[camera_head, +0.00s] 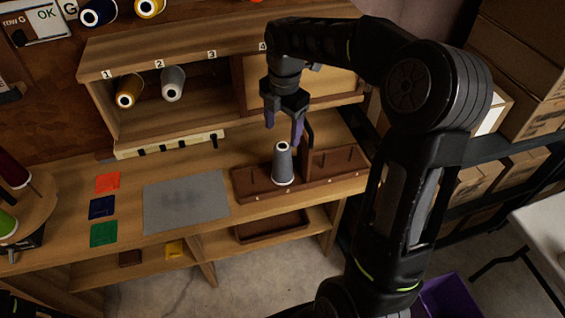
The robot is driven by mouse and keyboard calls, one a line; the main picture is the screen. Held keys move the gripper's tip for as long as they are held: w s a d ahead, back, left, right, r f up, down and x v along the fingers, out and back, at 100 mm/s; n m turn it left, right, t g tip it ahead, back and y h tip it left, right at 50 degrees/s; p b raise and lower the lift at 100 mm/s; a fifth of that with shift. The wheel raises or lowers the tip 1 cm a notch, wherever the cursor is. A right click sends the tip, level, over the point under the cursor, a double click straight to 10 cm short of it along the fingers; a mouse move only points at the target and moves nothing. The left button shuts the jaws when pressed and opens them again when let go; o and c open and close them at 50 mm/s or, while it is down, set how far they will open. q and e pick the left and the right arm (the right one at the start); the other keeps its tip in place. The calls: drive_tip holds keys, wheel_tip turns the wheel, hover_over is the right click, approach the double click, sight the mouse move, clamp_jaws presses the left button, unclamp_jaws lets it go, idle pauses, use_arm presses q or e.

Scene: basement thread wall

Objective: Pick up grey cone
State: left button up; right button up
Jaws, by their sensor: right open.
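The grey cone (282,165) is a thread cone with a white top and white base rim. It stands upright in the brown wooden rack (250,185) on the bench. My right gripper (284,128) points down just above and around the cone's top. Its purple-tinted fingers are apart, and the cone is not gripped. The right arm reaches in from the right and hides part of the bench's right end. My left gripper does not show.
A second grey cone (173,82) and a gold cone (129,90) lie in the numbered shelf (140,125) behind. A grey mat (186,202) and red, blue and green squares lie on the bench to the left. An upright brown divider (308,140) stands close right of the cone.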

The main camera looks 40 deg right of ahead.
sight(283, 148)
wheel_tip(283, 148, down, 3)
drive_tip(key=shift+r, duration=0.2)
wheel_tip(283, 148, down, 4)
drive_tip(key=shift+w+d+f+p, duration=0.1)
drive_tip(key=shift+d+p, duration=0.05)
drive_tip(key=shift+p, duration=0.7)
drive_tip(key=shift+f, duration=0.5)
drive_tip(key=shift+c, duration=0.5)
clamp_jaws()
